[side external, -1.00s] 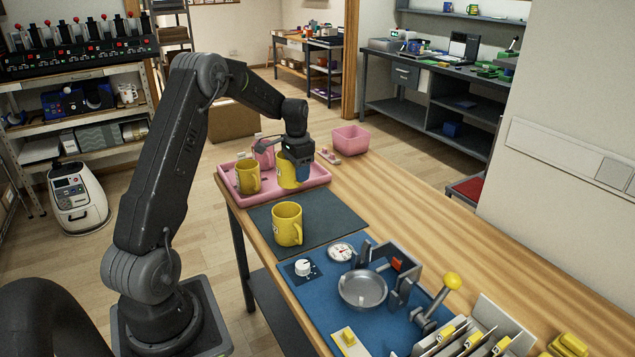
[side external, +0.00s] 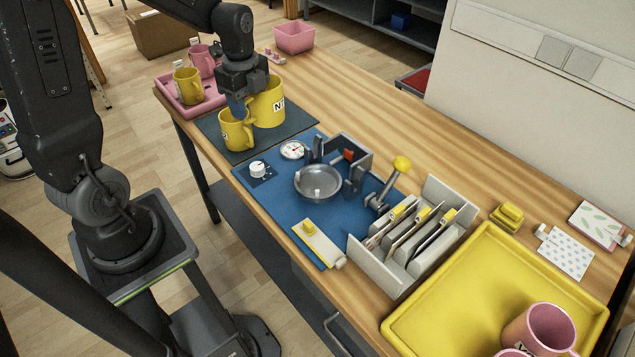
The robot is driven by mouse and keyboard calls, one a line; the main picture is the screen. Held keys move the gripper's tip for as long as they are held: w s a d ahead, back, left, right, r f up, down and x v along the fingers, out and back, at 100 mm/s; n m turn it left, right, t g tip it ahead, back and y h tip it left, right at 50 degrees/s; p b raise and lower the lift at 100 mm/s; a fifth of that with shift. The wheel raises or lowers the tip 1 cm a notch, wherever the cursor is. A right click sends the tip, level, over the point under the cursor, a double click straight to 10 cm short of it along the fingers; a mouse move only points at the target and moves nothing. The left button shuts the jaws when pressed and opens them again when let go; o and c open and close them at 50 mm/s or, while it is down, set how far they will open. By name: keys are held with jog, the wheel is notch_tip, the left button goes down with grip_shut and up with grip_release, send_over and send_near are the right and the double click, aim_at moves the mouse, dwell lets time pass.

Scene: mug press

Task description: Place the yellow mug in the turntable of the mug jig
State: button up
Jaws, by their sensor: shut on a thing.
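A large yellow mug (side external: 269,104) with a white label is held in my gripper (side external: 240,104), whose blue fingertips show at the mug's left side. It appears to be raised over the dark mat; the exact gap is hard to tell. A second, smaller-looking yellow mug (side external: 235,134) stands on the mat, just below and left of the held one, and overlaps the fingertips in the picture. The jig's turntable (side external: 318,184) is a round grey dish with a small central peg; no mug is on it. My gripper is left of and behind it.
A pink tray (side external: 196,109) holds a yellow mug and a pink mug. Around the turntable are a grey bracket (side external: 352,156), a yellow-knobbed lever (side external: 400,165), a dial gauge (side external: 292,150) and a white knob (side external: 257,169). A rack (side external: 430,215) and yellow tray (side external: 480,280) lie right.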

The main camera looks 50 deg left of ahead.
jog(key=d+f+m, duration=0.1)
jog(key=d+f, duration=0.1)
jog(key=d, duration=0.2)
jog(key=w+d+f+m, duration=0.1)
jog(key=d+f, duration=0.1)
jog(key=d, duration=0.3)
jog(key=w+d+f+m, duration=0.1)
jog(key=d+f, duration=0.2)
jog(key=d, duration=0.1)
jog(key=shift+w+d+f, duration=0.1)
jog(key=shift+w+d, duration=0.05)
jog(key=shift+d, duration=0.2)
send_over(300, 190)
jog(key=shift+f, duration=2.05)
jog(key=shift+f, duration=0.1)
jog(key=o, duration=1.4)
jog(key=shift+c, duration=0.2)
